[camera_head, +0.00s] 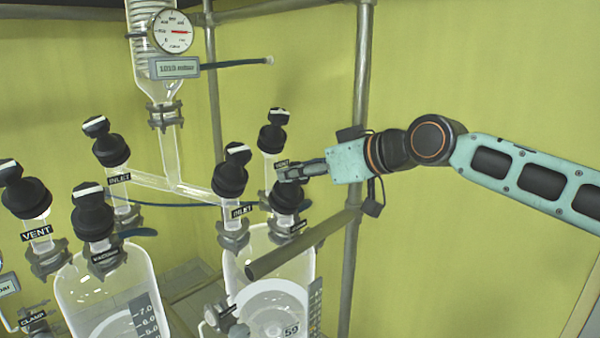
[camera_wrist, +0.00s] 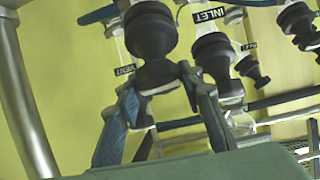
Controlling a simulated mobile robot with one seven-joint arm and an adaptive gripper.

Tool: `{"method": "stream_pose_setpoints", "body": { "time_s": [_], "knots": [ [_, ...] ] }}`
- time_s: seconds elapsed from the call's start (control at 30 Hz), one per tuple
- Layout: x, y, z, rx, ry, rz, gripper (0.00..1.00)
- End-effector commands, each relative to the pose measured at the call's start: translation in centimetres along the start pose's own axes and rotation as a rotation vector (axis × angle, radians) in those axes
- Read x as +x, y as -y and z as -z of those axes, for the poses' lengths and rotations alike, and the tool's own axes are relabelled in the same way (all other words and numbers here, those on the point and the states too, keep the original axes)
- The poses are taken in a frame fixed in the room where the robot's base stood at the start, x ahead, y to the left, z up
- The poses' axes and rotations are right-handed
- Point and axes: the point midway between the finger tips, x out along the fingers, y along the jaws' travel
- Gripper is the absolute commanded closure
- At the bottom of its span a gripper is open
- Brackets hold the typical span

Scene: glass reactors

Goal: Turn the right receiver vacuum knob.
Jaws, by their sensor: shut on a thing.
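The right receiver vacuum knob (camera_head: 286,196) is a black stopcock handle on top of the right glass receiver (camera_head: 302,270). My gripper (camera_head: 290,172) reaches in from the right and is shut on the cap of this knob, hiding its top in the head view. In the wrist view, the knob (camera_wrist: 150,32) appears large with its wide black body above and its cap between the two blue fingers (camera_wrist: 158,92). The exact finger contact is hard to see. The vacuum label (camera_head: 298,227) is small beside the knob.
The right vent knob (camera_head: 272,132) stands just behind my gripper, and the right inlet knob (camera_head: 231,172) stands close on the left. A vertical metal post (camera_head: 357,120) and a horizontal bar (camera_head: 300,245) are near my wrist. The left receiver (camera_head: 105,295) is further left.

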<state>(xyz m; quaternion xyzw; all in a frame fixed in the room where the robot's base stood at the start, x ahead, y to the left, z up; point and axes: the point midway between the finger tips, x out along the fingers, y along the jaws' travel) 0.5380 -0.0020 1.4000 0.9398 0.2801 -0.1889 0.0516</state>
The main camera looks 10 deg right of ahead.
Motion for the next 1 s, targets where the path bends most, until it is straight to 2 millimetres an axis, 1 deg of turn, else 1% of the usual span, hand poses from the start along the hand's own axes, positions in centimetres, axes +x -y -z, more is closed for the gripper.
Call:
{"method": "stream_pose_setpoints", "body": {
  "time_s": [0.07, 0.3, 0.6, 0.63, 0.7, 0.8, 1.0],
  "knots": [
    [0.13, -0.17, -0.45, 0.019, 0.000, -0.022, 0.89],
    [0.11, -0.10, -0.20, 0.068, -0.001, -0.055, 0.89],
    [0.07, -0.01, -0.01, 0.072, -0.001, -0.055, 0.89],
    [0.07, -0.01, 0.00, 0.072, -0.001, -0.055, 0.64],
    [0.07, -0.01, -0.01, 0.072, -0.001, -0.055, 0.56],
    [0.07, -0.01, 0.00, 0.071, -0.001, -0.055, 0.47],
    [0.07, -0.02, 0.00, 0.071, -0.001, -0.055, 0.47]
  ]
}}
